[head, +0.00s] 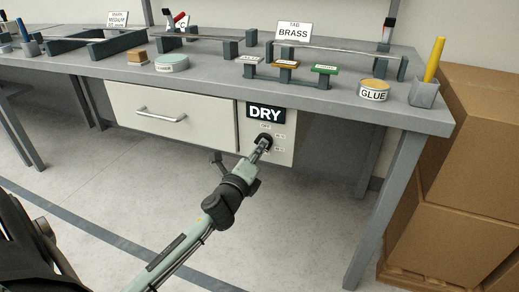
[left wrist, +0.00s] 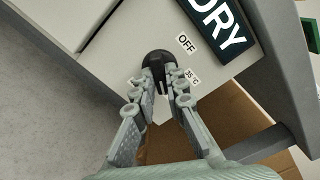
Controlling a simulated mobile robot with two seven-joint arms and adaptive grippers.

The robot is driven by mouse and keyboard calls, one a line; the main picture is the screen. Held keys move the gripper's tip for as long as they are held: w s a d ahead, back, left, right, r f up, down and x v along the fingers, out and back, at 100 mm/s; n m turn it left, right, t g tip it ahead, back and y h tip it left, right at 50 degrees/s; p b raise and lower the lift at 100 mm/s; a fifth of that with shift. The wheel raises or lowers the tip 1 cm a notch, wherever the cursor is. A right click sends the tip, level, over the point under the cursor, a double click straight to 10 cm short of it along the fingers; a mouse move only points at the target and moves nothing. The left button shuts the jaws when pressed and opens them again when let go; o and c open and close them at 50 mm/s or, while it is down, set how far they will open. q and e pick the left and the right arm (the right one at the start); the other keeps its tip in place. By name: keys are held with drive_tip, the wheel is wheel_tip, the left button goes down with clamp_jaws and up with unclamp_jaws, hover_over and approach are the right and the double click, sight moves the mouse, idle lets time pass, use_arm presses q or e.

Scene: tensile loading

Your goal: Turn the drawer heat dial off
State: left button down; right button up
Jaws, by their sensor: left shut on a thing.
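The heat dial (left wrist: 155,60) is a black knob on the light panel under the bench, below the black DRY sign (head: 265,113). It also shows in the head view (head: 265,138), partly hidden by my gripper. My left gripper (head: 262,147) is at the dial, and its fingers (left wrist: 163,92) are closed on the knob from both sides. An OFF label (left wrist: 186,44) and a 35 °C label (left wrist: 192,76) sit beside the dial. Another label on its other side is mostly hidden by a finger. My right gripper is not in view.
The white drawer (head: 170,118) with a bar handle (head: 161,114) is shut left of the panel. The grey bench (head: 420,112) carries a glue pot (head: 374,91), a BRASS sign (head: 293,32) and colored blocks. Cardboard boxes (head: 465,160) stand at right. The floor in front is clear.

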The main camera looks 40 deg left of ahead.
use_arm(q)
drive_tip(key=shift+n, duration=0.3)
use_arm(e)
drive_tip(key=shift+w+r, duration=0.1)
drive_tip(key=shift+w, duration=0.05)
use_arm(q)
drive_tip(key=n+p, duration=0.6)
drive_tip(key=n, duration=1.7)
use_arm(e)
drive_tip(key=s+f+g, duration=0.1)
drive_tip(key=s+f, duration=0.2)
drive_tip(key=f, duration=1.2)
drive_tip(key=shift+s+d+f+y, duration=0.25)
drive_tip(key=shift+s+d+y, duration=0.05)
use_arm(q)
drive_tip(key=shift+n, duration=0.4)
